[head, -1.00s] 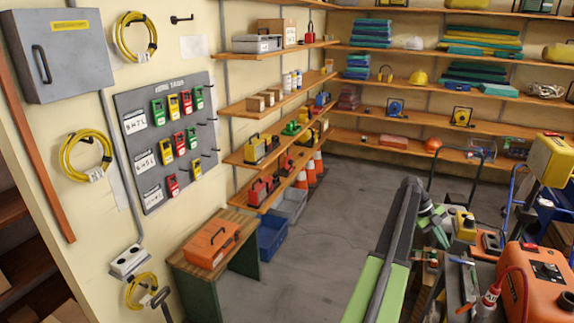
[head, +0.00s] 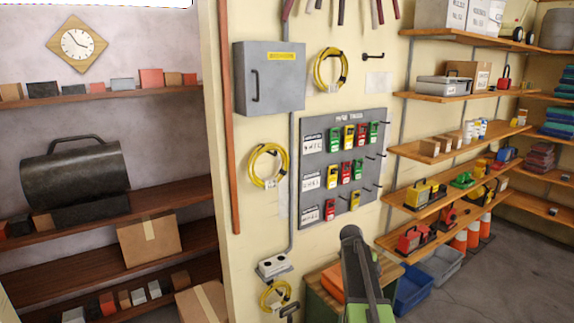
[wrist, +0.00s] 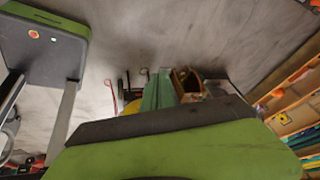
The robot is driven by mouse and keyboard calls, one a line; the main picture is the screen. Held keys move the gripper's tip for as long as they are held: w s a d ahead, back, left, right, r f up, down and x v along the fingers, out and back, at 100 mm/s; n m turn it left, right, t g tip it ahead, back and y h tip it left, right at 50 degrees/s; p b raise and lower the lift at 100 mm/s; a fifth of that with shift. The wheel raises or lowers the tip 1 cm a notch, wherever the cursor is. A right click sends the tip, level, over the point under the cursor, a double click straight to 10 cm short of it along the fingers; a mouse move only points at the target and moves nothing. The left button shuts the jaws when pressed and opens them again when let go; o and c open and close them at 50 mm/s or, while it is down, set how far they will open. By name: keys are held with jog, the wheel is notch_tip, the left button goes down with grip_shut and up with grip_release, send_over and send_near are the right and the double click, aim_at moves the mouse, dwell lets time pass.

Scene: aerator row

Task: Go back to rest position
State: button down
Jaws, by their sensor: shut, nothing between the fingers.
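My gripper (wrist: 158,90) shows in the wrist view as two narrow teal-green fingers lying side by side, shut with nothing between them. They rise past the edge of a dark and green part of my own arm, which fills the bottom of that view. In the head view my arm reaches up from the bottom edge in front of the bench, and its fingers are hidden there.
A tool board (head: 343,165) and grey cabinet (head: 270,78) are on the wall. An orange case on a wooden bench (head: 322,275) is partly behind my arm. Blue (head: 413,288) and grey bins sit under the shelves. Floor (head: 490,275) is clear at right.

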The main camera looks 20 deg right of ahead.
jog(key=a+f+n+t+y, duration=0.1)
jog(key=a+n, duration=0.5)
jog(key=a, duration=1)
jog(key=s+a+n+y, duration=0.2)
jog(key=s+a+n, duration=0.1)
jog(key=a+n, duration=0.7)
jog(key=s+a+f+n+t+y, duration=0.1)
jog(key=s+a+n, duration=0.3)
jog(key=a+n, duration=0.6)
jog(key=shift+s+f+n+t+y, duration=0.15)
jog(key=shift+f+n+t+y, duration=0.2)
jog(key=shift+n, duration=0.55)
jog(key=shift+d, duration=0.1)
